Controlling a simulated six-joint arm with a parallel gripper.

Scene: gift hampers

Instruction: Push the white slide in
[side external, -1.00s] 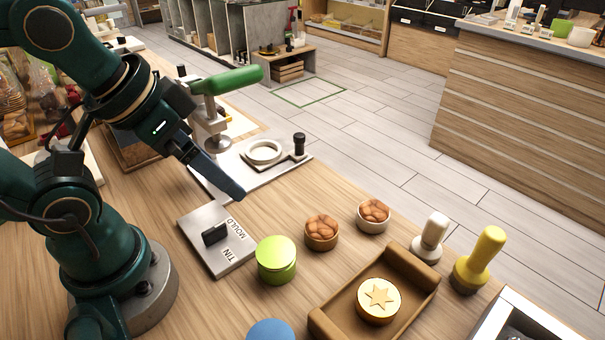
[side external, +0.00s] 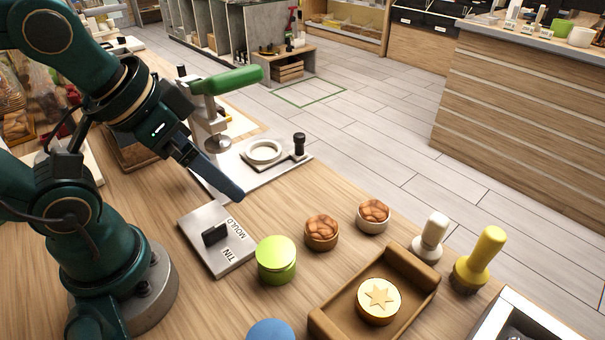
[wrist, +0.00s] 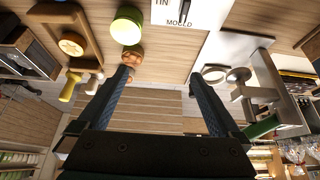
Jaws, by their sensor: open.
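The white slide (side external: 282,158) is a flat plate with a white ring and an upright black knob at its right end. It lies on the light base of the press (side external: 212,120), which has a green lever. The ring sits out to the right of the press column, not under its round foot. In the wrist view the ring of the slide (wrist: 214,73) shows right of the fingers. My gripper (side external: 236,191) is in the air in front of the press base, apart from the slide. In the wrist view its two fingers (wrist: 160,78) are spread with nothing between them.
A grey plate (side external: 218,240) marked MOULD and TIN has a black switch.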

